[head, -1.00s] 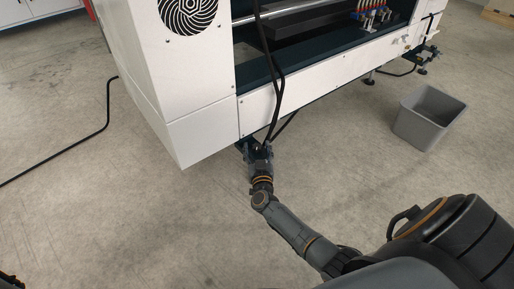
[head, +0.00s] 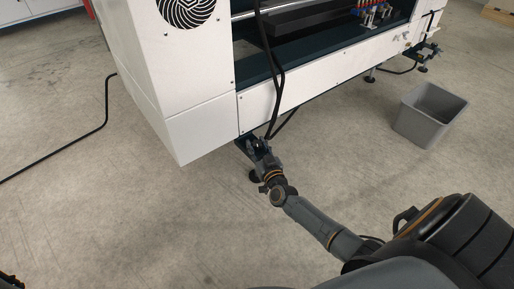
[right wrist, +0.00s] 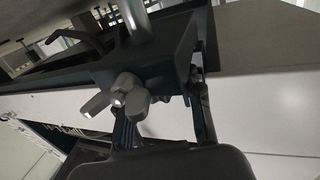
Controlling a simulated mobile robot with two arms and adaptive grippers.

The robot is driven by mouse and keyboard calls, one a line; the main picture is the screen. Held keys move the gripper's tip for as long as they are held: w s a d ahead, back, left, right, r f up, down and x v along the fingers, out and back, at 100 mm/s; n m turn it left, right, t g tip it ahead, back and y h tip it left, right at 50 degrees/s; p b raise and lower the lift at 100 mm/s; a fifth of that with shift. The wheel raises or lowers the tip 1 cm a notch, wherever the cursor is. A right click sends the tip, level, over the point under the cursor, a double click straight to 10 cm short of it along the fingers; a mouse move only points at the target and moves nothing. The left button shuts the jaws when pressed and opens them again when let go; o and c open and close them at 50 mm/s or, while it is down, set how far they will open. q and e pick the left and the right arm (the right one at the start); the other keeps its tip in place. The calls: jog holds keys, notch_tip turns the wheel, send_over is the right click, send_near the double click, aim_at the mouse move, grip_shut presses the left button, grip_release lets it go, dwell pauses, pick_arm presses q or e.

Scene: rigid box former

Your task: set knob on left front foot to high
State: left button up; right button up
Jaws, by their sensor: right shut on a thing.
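In the head view my right gripper (head: 263,158) is at the left front foot of the white machine, under its front lower edge. Part of the dark foot bracket (head: 243,145) shows beside it, and a round dark foot pad (head: 255,176) shows below. In the right wrist view a grey lobed knob (right wrist: 121,97) sits at a dark block (right wrist: 160,62) with a metal post. The fingers of my right gripper (right wrist: 165,105) are closed around the knob's area; the exact contact is partly hidden. My left gripper does not show clearly; only a dark bit is in the bottom left corner.
The white machine (head: 185,100) overhangs the foot. Black cables (head: 277,85) hang down its front close to my gripper. A grey bin (head: 430,114) stands on the floor at right. A black cable (head: 75,147) lies at left. The floor in front is clear.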

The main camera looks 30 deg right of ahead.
jog(key=n+y+b, duration=0.3)
jog(key=y, duration=0.1)
jog(key=n+y+b, duration=0.3)
jog(key=y+b, duration=0.1)
jog(key=y, duration=0.1)
jog(key=shift+w+d+f, duration=0.1)
jog(key=shift+d+f, duration=0.1)
jog(key=shift+r+n+g+y+b, duration=0.1)
jog(key=shift+n+g+y+b, duration=0.2)
jog(key=shift+n+y+b, duration=0.25)
jog(key=n+g+y, duration=0.1)
jog(key=y, duration=0.1)
jog(key=shift+r+n+y, duration=0.1)
jog(key=shift+n+y, duration=0.15)
jog(key=shift+y, duration=0.1)
jog(key=shift+a+n+g+y+b, duration=0.1)
jog(key=shift+n+g+y+b, duration=0.2)
jog(key=shift+n+g+y, duration=2)
jog(key=shift+g+y, duration=0.3)
jog(key=shift+y, duration=0.2)
jog(key=shift+r, duration=0.1)
jog(key=o, duration=1.2)
jog(key=shift+a, duration=0.1)
